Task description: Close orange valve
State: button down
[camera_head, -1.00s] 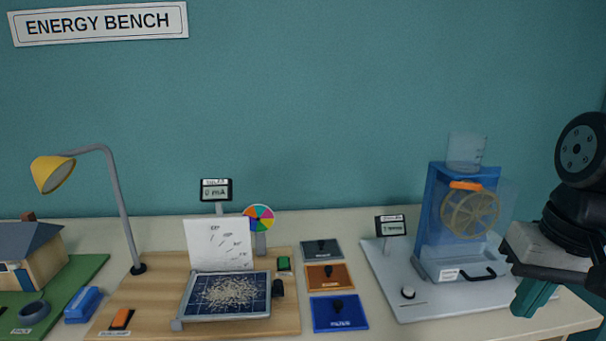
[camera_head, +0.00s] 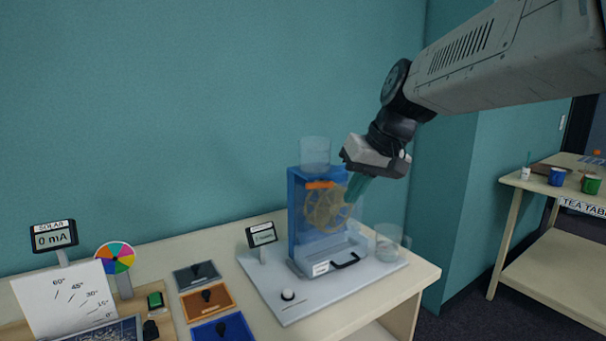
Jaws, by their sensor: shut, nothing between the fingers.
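The orange valve (camera_head: 319,185) is a small orange bar on the front of the blue water-wheel stand (camera_head: 294,215), just above the tan wheel (camera_head: 325,210). It looks about level. A clear beaker (camera_head: 315,151) sits on top of the stand. My gripper (camera_head: 351,196) has green fingers pointing down and left. It is shut and empty, at the right of the wheel in the picture and a little right of the valve. The fingertips overlap the clear side panel in view. I cannot tell whether they touch anything.
A clear jug (camera_head: 388,245) stands right of the wheel on the grey base board (camera_head: 300,299). A small display (camera_head: 262,236) stands left of it. Dark, orange and blue plates lie further left. A tea table (camera_head: 540,190) with mugs is at the right, beyond a gap.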

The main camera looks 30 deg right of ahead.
jog(key=w+d+r+n+t, duration=0.3)
jog(key=w+d+r+t, duration=0.1)
jog(key=w+r, duration=0.55)
send_over(319, 185)
jog(key=s, duration=0.1)
notch_tip(319, 185, down, 7)
jog(key=shift+s+a+f, duration=0.15)
jog(key=shift+a+f, duration=0.05)
jog(key=shift+f, duration=0.4)
jog(key=shift+s+a+f, duration=0.15)
jog(key=shift+f, duration=0.45)
jog(key=shift+a+f, duration=0.1)
jog(key=shift+f, duration=0.6)
